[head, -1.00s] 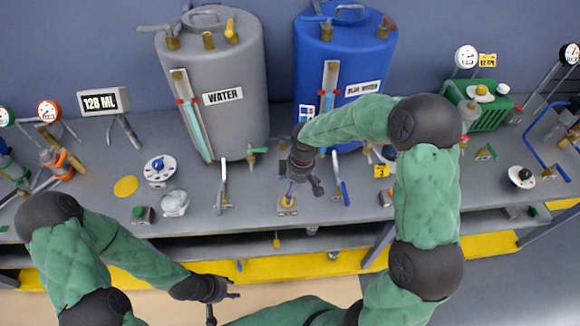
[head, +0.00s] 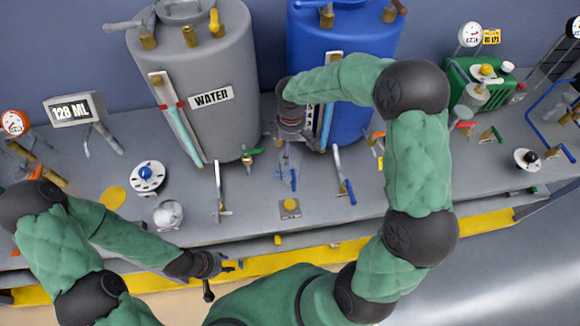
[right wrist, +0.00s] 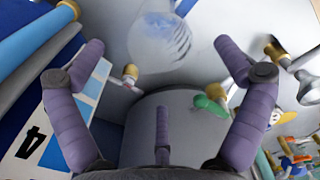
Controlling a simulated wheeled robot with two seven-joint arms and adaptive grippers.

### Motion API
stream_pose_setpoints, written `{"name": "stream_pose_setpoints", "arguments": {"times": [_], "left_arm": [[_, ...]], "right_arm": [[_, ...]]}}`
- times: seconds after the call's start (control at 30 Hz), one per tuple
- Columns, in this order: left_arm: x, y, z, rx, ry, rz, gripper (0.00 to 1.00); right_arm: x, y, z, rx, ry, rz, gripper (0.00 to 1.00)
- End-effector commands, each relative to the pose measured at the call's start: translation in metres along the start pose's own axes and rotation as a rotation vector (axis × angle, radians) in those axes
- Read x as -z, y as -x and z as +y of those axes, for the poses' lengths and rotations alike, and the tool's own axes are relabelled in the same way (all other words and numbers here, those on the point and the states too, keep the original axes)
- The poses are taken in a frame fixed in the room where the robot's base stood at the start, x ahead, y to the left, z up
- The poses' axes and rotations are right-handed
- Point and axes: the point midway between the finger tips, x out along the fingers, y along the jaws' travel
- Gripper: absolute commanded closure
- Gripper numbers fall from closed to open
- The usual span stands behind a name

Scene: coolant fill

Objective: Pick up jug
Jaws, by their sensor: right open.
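A clear, bluish, rounded vessel that looks like the jug (right wrist: 160,42) shows in the right wrist view, ahead of and between the spread fingers and touching none that I can see. My right gripper (head: 287,175) is open above the bench, in front of the gap between the grey and blue tanks. Its purple fingers stand wide apart in the right wrist view (right wrist: 160,70). In the head view I cannot make out the jug clearly; the right hand covers that spot. My left gripper (head: 222,276) hangs low in front of the bench, away from the tanks; its finger opening is unclear.
The grey WATER tank (head: 232,130) and blue tank (head: 375,35) stand at the back of the bench. Levers (head: 345,175), a small square pad (head: 289,208) and a silver round fitting (head: 168,214) crowd the front. A green can (head: 456,80) stands right.

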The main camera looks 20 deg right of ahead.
Motion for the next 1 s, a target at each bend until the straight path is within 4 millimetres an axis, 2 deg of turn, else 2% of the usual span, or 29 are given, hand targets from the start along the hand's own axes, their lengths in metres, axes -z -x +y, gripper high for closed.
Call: {"name": "stream_pose_setpoints", "arguments": {"times": [0.1, 0.33, 0.63, 0.9, 1.0], "left_arm": [[0.0, -0.002, -0.001, 0.0, 0.0, 0.001, 0.6], [0.001, -0.004, -0.001, 0.0, 0.0, 0.001, 0.6], [0.001, -0.01, -0.004, 0.0, 0.0, 0.001, 0.6], [0.001, -0.01, -0.004, 0.0, 0.0, 0.001, 0.6], [0.001, -0.01, -0.004, 0.0, 0.0, 0.001, 0.6]], "right_arm": [[0.0, -0.012, 0.001, 0.0, -0.001, 0.001, 0.0], [-0.001, -0.023, 0.0, 0.0, -0.001, 0.0, 0.0], [-0.001, -0.063, -0.001, 0.0, -0.001, 0.001, 0.0], [-0.001, -0.066, 0.0, -0.001, -0.002, 0.002, 0.0], [-0.001, -0.066, -0.001, -0.001, -0.001, 0.002, 0.28]]}}
